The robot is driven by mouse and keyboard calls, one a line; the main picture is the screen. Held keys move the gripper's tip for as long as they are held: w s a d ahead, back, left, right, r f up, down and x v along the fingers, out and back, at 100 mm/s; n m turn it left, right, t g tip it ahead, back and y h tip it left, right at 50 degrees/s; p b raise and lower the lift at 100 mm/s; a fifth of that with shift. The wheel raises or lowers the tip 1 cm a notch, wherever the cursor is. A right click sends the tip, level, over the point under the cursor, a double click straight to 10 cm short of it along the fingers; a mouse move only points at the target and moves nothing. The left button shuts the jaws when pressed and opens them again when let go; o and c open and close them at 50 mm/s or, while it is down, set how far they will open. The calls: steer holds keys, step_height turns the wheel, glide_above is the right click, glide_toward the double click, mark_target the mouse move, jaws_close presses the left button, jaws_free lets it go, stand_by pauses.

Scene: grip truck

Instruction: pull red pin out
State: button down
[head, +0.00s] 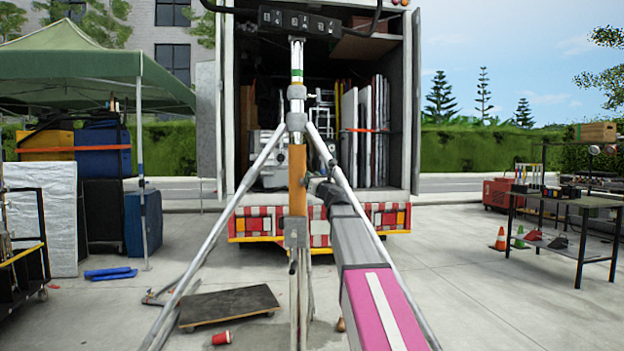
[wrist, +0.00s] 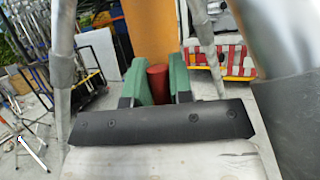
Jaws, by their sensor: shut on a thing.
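The red pin (wrist: 157,84) shows in the wrist view between the two green finger pads of my gripper (wrist: 158,78), which is shut on it. The pin lies in front of the orange section (wrist: 150,28) of a metal stand; whether it is seated in the stand is hidden. In the head view the stand's orange section (head: 297,172) is upright in the middle, and my arm reaches to its right side. The pin and fingertips cannot be made out in the head view.
The stand's silver legs (head: 222,227) spread to both sides of my arm. An open truck (head: 228,110) is behind. A dark board (head: 228,304) and a red cup (head: 221,338) lie on the pavement. A metal table (head: 590,199) stands right; a green canopy (head: 90,75) stands left.

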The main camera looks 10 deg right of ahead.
steer(key=s, duration=0.1)
steer(key=s+d, duration=0.1)
steer(key=s, duration=0.1)
steer(key=s+d, duration=0.1)
steer(key=shift+s, duration=0.15)
steer(key=c, duration=1)
jaws_free()
steer(key=shift+s+d, duration=0.1)
steer(key=shift+d, duration=0.05)
steer(key=v, duration=1)
steer(key=shift+s+d+f, duration=0.1)
steer(key=shift+s+f, duration=0.1)
steer(key=shift+s, duration=0.15)
